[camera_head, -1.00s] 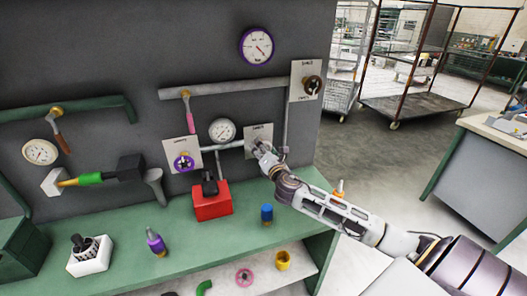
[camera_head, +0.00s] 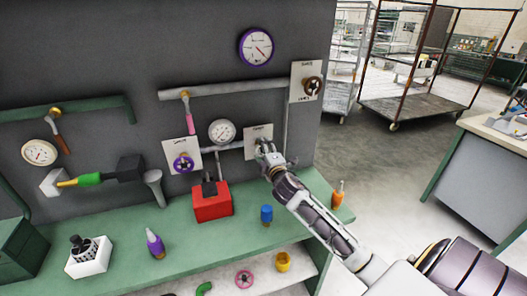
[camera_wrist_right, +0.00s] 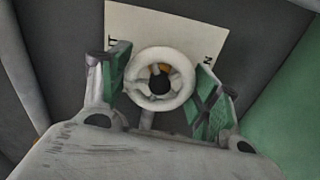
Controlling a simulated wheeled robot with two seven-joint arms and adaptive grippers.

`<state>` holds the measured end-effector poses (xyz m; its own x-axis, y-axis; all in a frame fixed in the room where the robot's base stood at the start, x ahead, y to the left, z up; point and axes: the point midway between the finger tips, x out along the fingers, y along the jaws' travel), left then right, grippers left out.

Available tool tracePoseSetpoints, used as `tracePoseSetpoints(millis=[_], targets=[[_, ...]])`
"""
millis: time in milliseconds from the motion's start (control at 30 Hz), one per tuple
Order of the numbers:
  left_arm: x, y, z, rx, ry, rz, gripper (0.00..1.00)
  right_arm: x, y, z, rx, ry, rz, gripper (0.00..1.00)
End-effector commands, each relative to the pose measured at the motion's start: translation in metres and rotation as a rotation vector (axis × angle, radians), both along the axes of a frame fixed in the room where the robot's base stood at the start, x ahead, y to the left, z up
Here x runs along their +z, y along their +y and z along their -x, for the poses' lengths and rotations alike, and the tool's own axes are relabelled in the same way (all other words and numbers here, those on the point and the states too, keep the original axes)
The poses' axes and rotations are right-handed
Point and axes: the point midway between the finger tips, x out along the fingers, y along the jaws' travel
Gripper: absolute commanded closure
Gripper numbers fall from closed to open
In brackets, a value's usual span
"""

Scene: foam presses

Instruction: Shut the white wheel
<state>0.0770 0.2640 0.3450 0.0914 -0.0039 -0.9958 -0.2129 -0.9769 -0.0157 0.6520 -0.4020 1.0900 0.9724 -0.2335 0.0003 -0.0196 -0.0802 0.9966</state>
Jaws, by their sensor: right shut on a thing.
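The white wheel (camera_wrist_right: 137,80) is a round handwheel on a pale square plate (camera_head: 258,132) on the dark panel. In the wrist view it sits between the two green-padded fingers of my right gripper (camera_wrist_right: 163,70), which are shut on it. In the head view my right gripper (camera_head: 267,151) reaches the plate from the lower right and hides most of the wheel. Lettering on the plate is partly covered, so I cannot read it. My left gripper is not in view.
A red box (camera_head: 212,203), a blue bottle (camera_head: 266,214) and an orange bottle (camera_head: 338,193) stand on the green shelf below.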

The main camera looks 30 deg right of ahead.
Motion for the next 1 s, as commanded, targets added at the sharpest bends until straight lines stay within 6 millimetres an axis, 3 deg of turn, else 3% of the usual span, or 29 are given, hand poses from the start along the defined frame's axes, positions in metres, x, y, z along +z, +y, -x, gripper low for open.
tracePoseSetpoints(millis=[300,733,767,900,1000], targets=[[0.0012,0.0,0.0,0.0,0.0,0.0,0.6,-0.0013,-0.0002,0.0001,-0.001,-0.025,-0.115,0.61],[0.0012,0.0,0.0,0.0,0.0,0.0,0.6,-0.0015,-0.0001,0.0001,-0.001,-0.028,-0.13,0.61],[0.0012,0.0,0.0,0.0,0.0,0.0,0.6,-0.0015,-0.0001,0.0001,-0.001,-0.028,-0.13,0.36],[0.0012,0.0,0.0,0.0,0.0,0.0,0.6,-0.0012,0.0,0.0001,-0.001,-0.029,-0.129,0.18],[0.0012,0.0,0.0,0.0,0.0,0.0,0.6,-0.0009,0.0,0.0001,0.0,-0.028,-0.127,0.16]])
